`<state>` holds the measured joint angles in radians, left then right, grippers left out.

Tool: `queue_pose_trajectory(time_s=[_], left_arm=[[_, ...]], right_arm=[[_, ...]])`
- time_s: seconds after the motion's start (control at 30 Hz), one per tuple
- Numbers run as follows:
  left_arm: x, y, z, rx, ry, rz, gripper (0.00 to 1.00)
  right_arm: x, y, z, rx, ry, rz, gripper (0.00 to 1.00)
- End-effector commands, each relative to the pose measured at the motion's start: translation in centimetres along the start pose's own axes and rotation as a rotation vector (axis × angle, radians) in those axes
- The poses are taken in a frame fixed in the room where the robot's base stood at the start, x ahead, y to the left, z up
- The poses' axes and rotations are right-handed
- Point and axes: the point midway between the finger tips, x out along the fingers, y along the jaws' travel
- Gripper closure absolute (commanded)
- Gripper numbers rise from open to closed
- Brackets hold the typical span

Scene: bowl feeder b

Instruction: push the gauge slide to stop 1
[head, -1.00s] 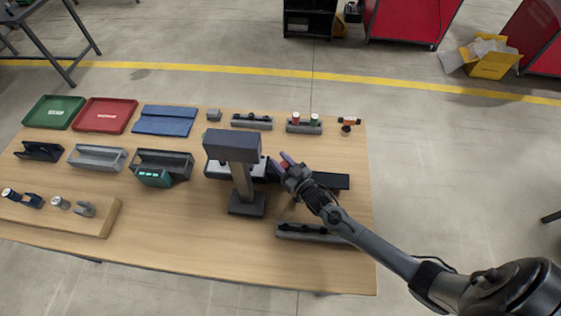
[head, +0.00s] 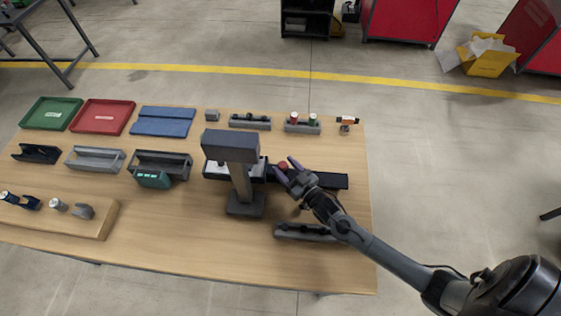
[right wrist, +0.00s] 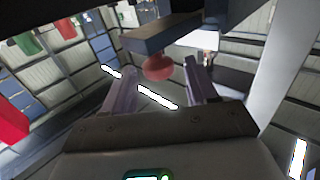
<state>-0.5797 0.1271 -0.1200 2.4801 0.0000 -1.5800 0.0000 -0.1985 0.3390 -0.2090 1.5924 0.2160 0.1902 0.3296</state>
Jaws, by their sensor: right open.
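A gauge stand (head: 231,147) with a dark head, grey post and square base stands at the middle of the table. A dark rail (head: 325,181) runs behind it to the right. A red knob (head: 283,165), which seems to belong to the gauge slide, shows at my right gripper (head: 287,169). In the right wrist view the red knob (right wrist: 159,67) hangs from a dark block (right wrist: 160,35) between and beyond the purple fingertips of that gripper (right wrist: 160,84). The fingers are apart, and I cannot tell whether they touch the knob. Stop 1 cannot be made out. My left gripper is not in view.
A grey slotted block (head: 303,233) lies below my right forearm. Red (head: 104,116), green (head: 50,113) and blue (head: 162,121) trays line the back left. A block with red and green pegs (head: 302,126) stands at the back. The front middle of the table is clear.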

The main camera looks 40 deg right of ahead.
Motion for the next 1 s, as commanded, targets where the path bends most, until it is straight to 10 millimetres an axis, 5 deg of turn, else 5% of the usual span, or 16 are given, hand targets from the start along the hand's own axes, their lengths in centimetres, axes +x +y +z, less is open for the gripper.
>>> queue_pose_trajectory(time_s=[0.3,0.83,1.0], left_arm=[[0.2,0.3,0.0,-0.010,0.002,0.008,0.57],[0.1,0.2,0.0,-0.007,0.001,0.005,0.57],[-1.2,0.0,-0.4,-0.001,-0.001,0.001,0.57]], right_arm=[[-3.5,0.0,-0.1,0.000,0.003,0.001,0.42],[-3.8,0.0,-0.3,0.000,0.004,0.001,0.42],[-3.7,0.0,-1.8,0.000,0.004,0.001,0.42]])
